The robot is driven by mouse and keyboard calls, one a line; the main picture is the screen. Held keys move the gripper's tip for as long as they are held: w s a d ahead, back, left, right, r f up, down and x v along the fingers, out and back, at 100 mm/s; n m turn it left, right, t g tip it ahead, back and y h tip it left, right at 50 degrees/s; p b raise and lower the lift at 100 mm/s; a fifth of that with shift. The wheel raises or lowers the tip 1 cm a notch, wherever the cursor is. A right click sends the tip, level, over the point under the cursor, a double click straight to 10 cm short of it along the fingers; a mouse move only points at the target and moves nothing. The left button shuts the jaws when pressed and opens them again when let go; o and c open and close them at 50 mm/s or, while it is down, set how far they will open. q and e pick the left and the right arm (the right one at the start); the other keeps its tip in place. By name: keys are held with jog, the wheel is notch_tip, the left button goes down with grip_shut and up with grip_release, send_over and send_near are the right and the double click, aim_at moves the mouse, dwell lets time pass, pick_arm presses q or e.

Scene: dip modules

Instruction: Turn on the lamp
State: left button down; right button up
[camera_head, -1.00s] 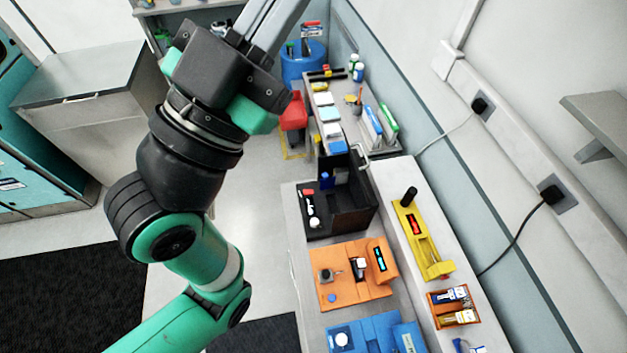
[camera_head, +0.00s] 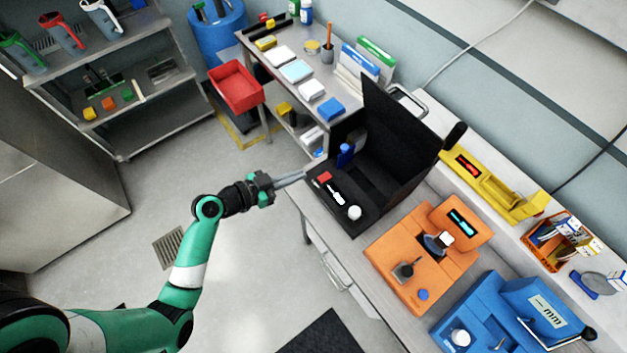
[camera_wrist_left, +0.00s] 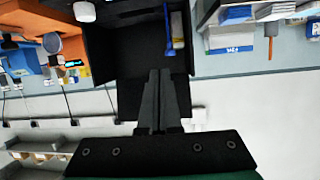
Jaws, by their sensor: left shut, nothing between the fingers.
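The black module (camera_head: 345,215) stands on the bench with a tall open panel at its back. Its front left part carries a red piece, a white elongated piece and a white round knob (camera_head: 354,213). A blue item (camera_head: 345,156) stands at its left side. I cannot tell which part is the lamp or its switch. My left gripper (camera_head: 302,174) is shut and empty, with its tips by the module's left edge. In the left wrist view the shut fingers (camera_wrist_left: 163,72) point at the module's dark interior, with the blue item (camera_wrist_left: 168,28) just beyond.
An orange module (camera_head: 400,262), a blue module (camera_head: 490,310) and a yellow module (camera_head: 497,190) stand to the right. A red bin (camera_head: 236,88) and a cluttered bench (camera_head: 257,55) are behind.

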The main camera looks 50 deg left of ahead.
pick_arm(q)
notch_tip(320, 180, down, 4)
jog(key=s, duration=0.2)
jog(key=n+y+b, duration=0.1)
jog(key=b, duration=0.4)
send_over(315, 184)
jog(key=f, duration=0.4)
jog(key=shift+w+d, duration=0.1)
jog(key=shift+w, duration=0.3)
jog(key=shift+s+f+b, duration=0.2)
jog(key=shift+f+b, duration=0.1)
jog(key=shift+f, duration=0.6)
jog(key=shift+s+f+b, duration=0.2)
jog(key=shift+f+b, duration=0.05)
jog(key=shift+f, duration=0.6)
pick_arm(e)
notch_tip(315, 184, down, 7)
jog(key=shift+w+d+f+y, duration=0.2)
jog(key=shift+w+d+y, duration=0.1)
